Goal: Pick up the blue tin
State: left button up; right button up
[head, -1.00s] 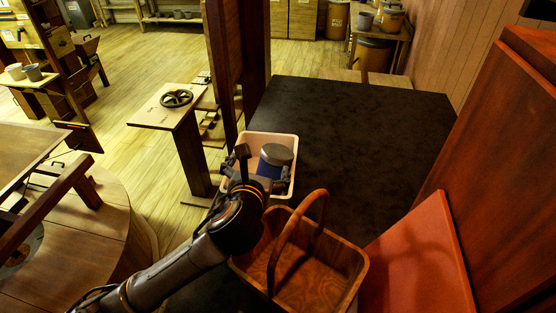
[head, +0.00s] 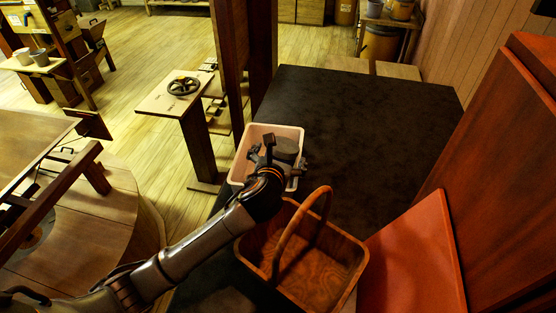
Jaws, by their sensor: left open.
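The blue tin (head: 287,147) stands in a pale tub (head: 242,163) on the dark tabletop. Mainly its grey lid shows; my left gripper and wrist hide most of its blue side. My left gripper (head: 283,160) is open, with its fingers spread over the near side of the tub, close by the tin. I cannot tell whether the fingers touch the tin. My right gripper is not in view.
A wooden basket (head: 342,248) with a tall arched handle stands just in front of the tub, under my left forearm. A red-orange panel (head: 416,255) lies at the right. The dark tabletop (head: 370,125) behind and right of the tub is clear.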

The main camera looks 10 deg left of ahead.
pick_arm(q)
jog(key=shift+x, duration=1.5)
jog(key=shift+d, duration=0.1)
jog(key=shift+c, duration=0.2)
jog(key=shift+s, duration=0.1)
jog(key=c, duration=1.7)
jog(key=shift+r, duration=0.1)
